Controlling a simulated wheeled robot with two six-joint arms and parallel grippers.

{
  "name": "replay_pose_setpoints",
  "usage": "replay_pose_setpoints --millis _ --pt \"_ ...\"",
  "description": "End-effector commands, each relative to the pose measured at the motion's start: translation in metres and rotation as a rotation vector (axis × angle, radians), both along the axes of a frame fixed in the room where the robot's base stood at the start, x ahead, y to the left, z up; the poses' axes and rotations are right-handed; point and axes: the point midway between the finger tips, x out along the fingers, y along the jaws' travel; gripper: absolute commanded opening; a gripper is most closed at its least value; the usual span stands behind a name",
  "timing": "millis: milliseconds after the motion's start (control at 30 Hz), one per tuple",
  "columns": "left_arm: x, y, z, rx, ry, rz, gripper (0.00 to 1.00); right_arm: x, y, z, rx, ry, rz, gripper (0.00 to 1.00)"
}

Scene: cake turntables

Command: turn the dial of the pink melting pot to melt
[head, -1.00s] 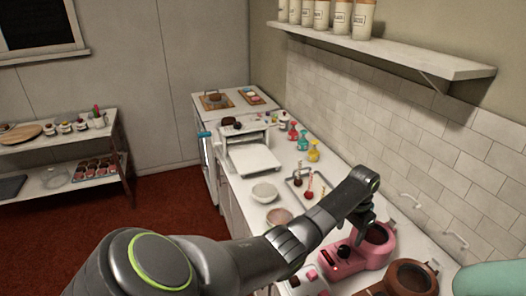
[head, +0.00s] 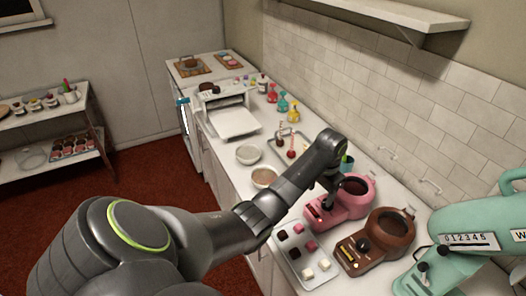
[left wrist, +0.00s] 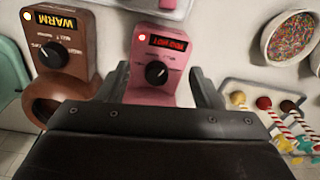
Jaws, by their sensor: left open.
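The pink melting pot (head: 350,206) stands on the counter, its round bowl toward the wall and its control panel toward the front. In the left wrist view the pink panel (left wrist: 144,94) shows a black dial (left wrist: 156,73) with a light pointer, and a dark display (left wrist: 167,43) with red lettering I cannot read surely. My left gripper (head: 328,204) points down over the panel. In the left wrist view its fingers (left wrist: 160,84) are open, one on each side of the dial, apparently not touching it. My right gripper is not in view.
A brown melting pot (head: 384,240) stands close beside the pink one; its display reads WARM (left wrist: 57,20). A tray (head: 288,256) of small cakes lies in front. A teal mixer (head: 470,235) stands at the right. Bowls (head: 249,154) and a tray of cake pops (head: 287,139) are farther back.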

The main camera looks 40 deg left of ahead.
Motion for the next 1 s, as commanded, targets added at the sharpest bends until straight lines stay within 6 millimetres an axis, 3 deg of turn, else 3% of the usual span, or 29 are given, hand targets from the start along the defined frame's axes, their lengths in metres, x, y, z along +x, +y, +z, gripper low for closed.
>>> replay_pose_setpoints --millis 200,500,1000 --pt "-0.034 0.002 -0.031 0.009 -0.025 0.011 0.59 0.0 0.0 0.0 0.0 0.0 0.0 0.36" --pt "-0.084 0.003 -0.063 0.017 -0.062 0.029 0.59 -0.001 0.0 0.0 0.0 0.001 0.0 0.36" --pt "-0.175 0.004 -0.09 0.027 -0.128 0.074 0.59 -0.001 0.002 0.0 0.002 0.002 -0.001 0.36"
